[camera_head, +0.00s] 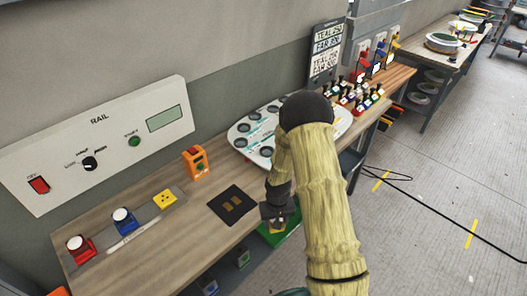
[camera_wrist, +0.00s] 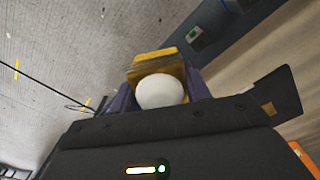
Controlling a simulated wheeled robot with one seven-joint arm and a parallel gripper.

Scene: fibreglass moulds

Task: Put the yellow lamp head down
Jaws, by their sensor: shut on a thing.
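The yellow lamp head (camera_wrist: 158,62) is a yellow block with a white dome, held between my gripper's (camera_wrist: 160,88) fingers in the wrist view. In the head view my gripper (camera_head: 277,217) is at the bench's front edge, right of a dark mat (camera_head: 222,207); the lamp head is mostly hidden there. Floor shows beyond the lamp head in the wrist view. A yellow base plate (camera_head: 164,198) with small dark holes lies on the bench (camera_head: 150,240), in a row with a red lamp (camera_head: 80,248) and a blue lamp (camera_head: 123,218), both with white domes.
An orange device (camera_head: 195,161) stands at the back of the bench, near the RAIL panel (camera_head: 100,140). A white board with round dark pads (camera_head: 248,135) lies farther right, partly behind my arm. Several small bottles stand beyond it. Bare bench lies around the mat.

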